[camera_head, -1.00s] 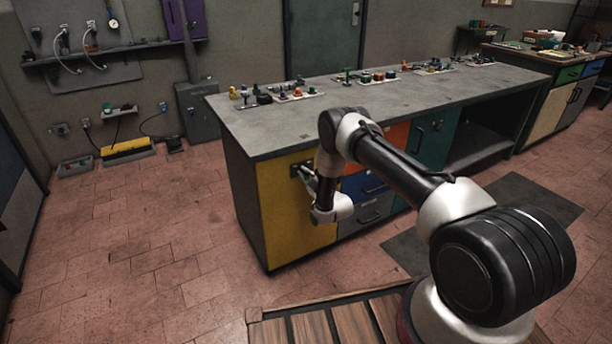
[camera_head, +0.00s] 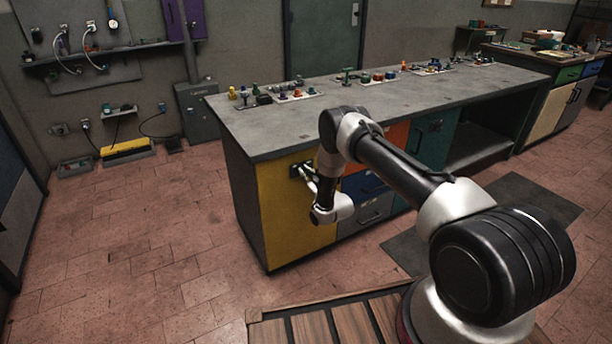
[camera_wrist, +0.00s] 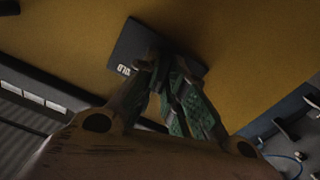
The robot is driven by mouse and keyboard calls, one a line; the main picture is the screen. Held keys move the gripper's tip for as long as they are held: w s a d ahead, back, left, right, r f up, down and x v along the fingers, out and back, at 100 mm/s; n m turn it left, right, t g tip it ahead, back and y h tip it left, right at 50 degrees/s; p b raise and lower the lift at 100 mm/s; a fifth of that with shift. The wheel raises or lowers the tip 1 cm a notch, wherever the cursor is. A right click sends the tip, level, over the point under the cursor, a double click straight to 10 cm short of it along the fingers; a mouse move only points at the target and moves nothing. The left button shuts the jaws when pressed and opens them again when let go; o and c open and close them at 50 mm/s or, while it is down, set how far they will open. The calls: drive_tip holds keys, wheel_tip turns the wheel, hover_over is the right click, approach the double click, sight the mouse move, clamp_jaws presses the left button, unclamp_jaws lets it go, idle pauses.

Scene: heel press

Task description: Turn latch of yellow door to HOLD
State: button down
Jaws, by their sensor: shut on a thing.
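The yellow door (camera_head: 288,215) is at the left end of the workbench front, and it fills most of the wrist view (camera_wrist: 225,50). A dark latch plate (camera_wrist: 132,48) sits on it, tilted in the wrist view, with pale letters partly hidden; the end reads like "LD". My gripper (camera_wrist: 158,72) has its fingers, with green patterned pads, shut on the latch in front of this plate. The latch handle is mostly hidden between the fingers, so its exact setting cannot be read. In the head view my gripper (camera_head: 305,171) is at the plate near the door's upper right.
The grey bench top (camera_head: 400,100) carries several small coloured parts. Orange and blue drawers (camera_head: 366,186) adjoin the door on the right. A green door (camera_head: 430,140) is further right. The tiled floor (camera_head: 150,240) left of the bench is clear.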

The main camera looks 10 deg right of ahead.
drive_tip(key=m, duration=1.2)
drive_tip(key=shift+w+d+f, duration=0.1)
drive_tip(key=shift+d+f, duration=0.05)
drive_tip(key=shift+d, duration=0.1)
idle(0.5)
drive_tip(key=c, duration=1.5)
unclamp_jaws()
drive_tip(key=v, duration=1.2)
